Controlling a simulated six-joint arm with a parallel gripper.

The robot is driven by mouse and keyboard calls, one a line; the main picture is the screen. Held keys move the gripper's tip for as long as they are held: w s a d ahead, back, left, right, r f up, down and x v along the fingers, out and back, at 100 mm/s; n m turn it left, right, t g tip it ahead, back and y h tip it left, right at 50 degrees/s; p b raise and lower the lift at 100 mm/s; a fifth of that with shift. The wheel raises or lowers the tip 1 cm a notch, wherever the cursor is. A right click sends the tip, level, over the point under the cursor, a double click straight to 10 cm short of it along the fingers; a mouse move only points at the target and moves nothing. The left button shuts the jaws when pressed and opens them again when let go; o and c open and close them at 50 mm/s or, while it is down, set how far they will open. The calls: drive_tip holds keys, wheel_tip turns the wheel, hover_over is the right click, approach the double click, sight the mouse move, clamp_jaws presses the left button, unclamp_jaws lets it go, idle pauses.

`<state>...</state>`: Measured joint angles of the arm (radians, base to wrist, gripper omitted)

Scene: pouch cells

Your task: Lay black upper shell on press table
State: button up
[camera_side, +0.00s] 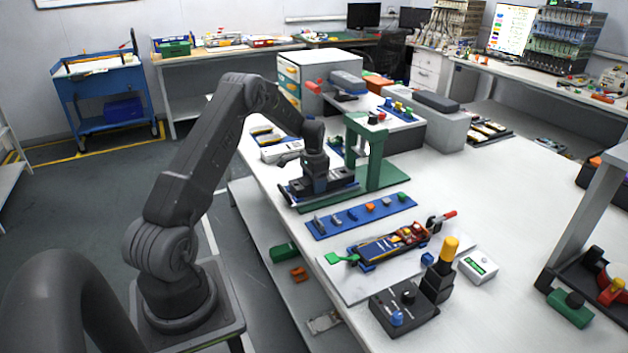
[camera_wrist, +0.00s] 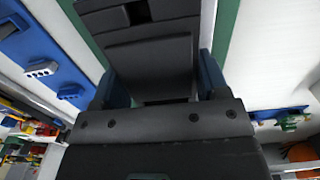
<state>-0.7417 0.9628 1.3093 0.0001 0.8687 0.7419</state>
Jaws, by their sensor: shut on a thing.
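My gripper (camera_side: 315,180) points down beside the green press (camera_side: 376,158), over the left part of its base. It is shut on the black upper shell (camera_side: 299,187), a flat dark piece that lies roughly level. In the wrist view the shell (camera_wrist: 150,50) fills the upper middle, between the blue fingers of my gripper (camera_wrist: 163,82). The press table (camera_side: 335,203), a green base with a blue and metallic edge, lies directly under the shell. I cannot tell whether the shell touches it. My gripper hides part of the shell.
A blue strip (camera_side: 361,216) with several small parts lies in front of the press. A white board with an open device (camera_side: 390,244) and a black control box (camera_side: 404,308) stand nearer. Grey boxes (camera_side: 437,125) stand behind.

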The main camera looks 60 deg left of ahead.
drive_tip(key=o, duration=1)
wheel_tip(320, 180, up, 14)
drive_tip(key=shift+f, duration=0.15)
